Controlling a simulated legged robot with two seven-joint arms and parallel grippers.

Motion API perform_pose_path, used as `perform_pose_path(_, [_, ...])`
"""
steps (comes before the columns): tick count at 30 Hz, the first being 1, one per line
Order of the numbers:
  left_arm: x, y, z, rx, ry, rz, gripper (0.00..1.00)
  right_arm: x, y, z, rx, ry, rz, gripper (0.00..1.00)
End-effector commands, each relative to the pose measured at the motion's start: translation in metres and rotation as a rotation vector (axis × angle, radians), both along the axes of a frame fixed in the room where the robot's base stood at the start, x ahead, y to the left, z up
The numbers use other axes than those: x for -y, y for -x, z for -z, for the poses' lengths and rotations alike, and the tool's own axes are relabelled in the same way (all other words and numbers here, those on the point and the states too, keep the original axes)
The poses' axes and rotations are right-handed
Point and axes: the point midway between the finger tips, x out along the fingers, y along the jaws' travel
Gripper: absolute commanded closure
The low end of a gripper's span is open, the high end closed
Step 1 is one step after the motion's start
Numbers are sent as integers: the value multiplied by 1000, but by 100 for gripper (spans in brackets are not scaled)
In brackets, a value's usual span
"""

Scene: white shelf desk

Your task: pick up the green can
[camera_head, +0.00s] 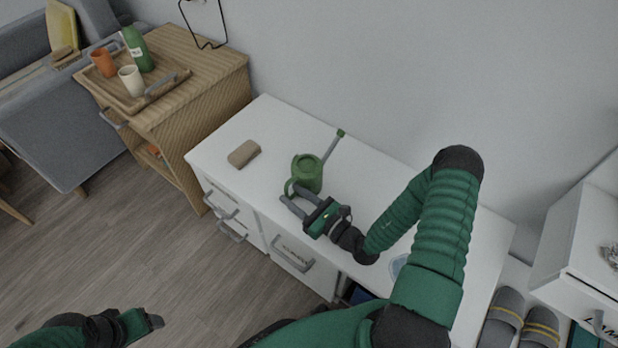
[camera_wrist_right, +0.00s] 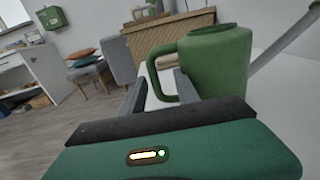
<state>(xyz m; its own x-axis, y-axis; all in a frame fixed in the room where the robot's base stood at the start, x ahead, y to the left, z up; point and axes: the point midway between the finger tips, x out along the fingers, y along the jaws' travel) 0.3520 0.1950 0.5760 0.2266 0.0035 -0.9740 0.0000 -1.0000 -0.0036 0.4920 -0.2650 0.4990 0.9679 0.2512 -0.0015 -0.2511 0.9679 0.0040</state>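The green can (camera_head: 307,174) is a watering can with a loop handle and a long spout. It stands upright on the white desk, its spout pointing to the upper right. In the right wrist view the green can (camera_wrist_right: 217,62) is close, with its handle toward the left. My right gripper (camera_head: 290,192) is open beside the can at its handle side. In the wrist view its two fingers (camera_wrist_right: 160,88) are apart, with the handle between or just beyond them; I cannot tell whether they touch it. My left gripper (camera_head: 152,322) is low at the left, away from the desk; its opening is unclear.
A brown block (camera_head: 243,153) lies on the white desk (camera_head: 270,118) left of the can. A wooden cabinet (camera_head: 215,85) at the left holds a tray (camera_head: 178,79) with cups and a green bottle. Slippers (camera_head: 503,318) sit at the lower right. The desk behind the can is clear.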

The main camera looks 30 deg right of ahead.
Motion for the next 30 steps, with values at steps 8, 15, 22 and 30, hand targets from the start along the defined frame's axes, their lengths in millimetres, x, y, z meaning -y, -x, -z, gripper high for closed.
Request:
perform_pose_path(8, [0,0,33,0,0,0,33,-17,-42,5,3,3,-3,62])
perform_pose_path(15, [0,0,32,0,0,0,33,-17,-50,1,0,0,-1,62])
perform_pose_path(22, [0,0,32,1,0,0,33,-18,-50,1,0,0,-1,86])
perform_pose_path(30, [0,0,32,0,0,0,33,-18,-50,1,0,0,-2,100])
